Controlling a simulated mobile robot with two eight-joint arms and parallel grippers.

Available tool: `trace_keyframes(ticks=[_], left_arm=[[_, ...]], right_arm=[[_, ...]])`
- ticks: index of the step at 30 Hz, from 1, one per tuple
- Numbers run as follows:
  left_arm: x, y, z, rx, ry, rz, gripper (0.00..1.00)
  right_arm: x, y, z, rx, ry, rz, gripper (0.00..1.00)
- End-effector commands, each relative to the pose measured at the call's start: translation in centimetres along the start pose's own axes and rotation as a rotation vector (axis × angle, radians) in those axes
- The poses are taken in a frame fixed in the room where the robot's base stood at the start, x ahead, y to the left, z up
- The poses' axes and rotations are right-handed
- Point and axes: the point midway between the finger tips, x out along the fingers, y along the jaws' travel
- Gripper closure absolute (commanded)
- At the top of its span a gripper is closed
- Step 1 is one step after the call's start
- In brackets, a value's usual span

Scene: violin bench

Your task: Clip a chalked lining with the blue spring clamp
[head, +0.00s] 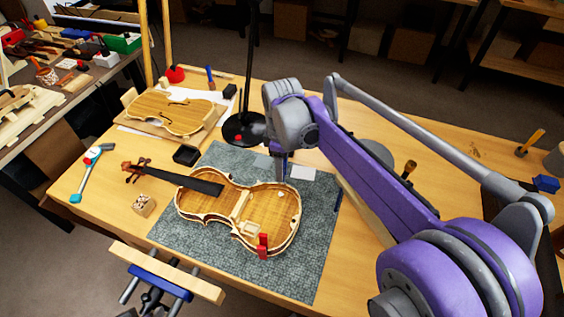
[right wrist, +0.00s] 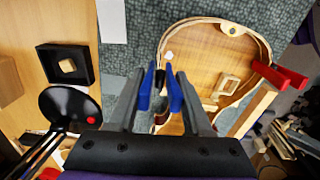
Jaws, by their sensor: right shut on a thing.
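An open violin body (head: 240,213) lies on a grey mat (head: 170,235), its inside and pale linings along the rim showing. A red clamp (head: 263,246) sits on its near right rim; it also shows in the right wrist view (right wrist: 278,76). My right gripper (right wrist: 160,105) is shut on the blue spring clamp (right wrist: 176,92), whose two blue parts show between the fingers. In the head view this gripper (head: 281,172) is beyond the violin's far right rim, partly hidden by my arm. A small pale spot (right wrist: 168,56) shows near the rim; I cannot tell if it is chalk.
A black stand base (head: 245,128) is behind the mat. A second violin body (head: 170,114) lies at the back left. A vise (head: 160,281) is at the front edge. The mat's front is clear.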

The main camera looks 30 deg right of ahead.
Motion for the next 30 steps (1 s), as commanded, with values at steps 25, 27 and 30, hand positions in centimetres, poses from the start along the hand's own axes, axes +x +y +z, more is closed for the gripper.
trace_keyframes(ticks=[25,27,30], left_arm=[[0.9,0.0,0.6,0.000,-0.003,0.000,0.50],[0.8,0.0,0.5,0.000,-0.003,0.000,0.50],[0.7,0.0,0.5,0.000,-0.003,0.000,0.50]], right_arm=[[1.7,0.0,0.0,0.000,0.000,0.000,1.00],[1.7,0.0,0.0,0.000,0.000,0.000,1.00],[1.7,0.0,0.0,0.000,0.000,0.000,1.00]])
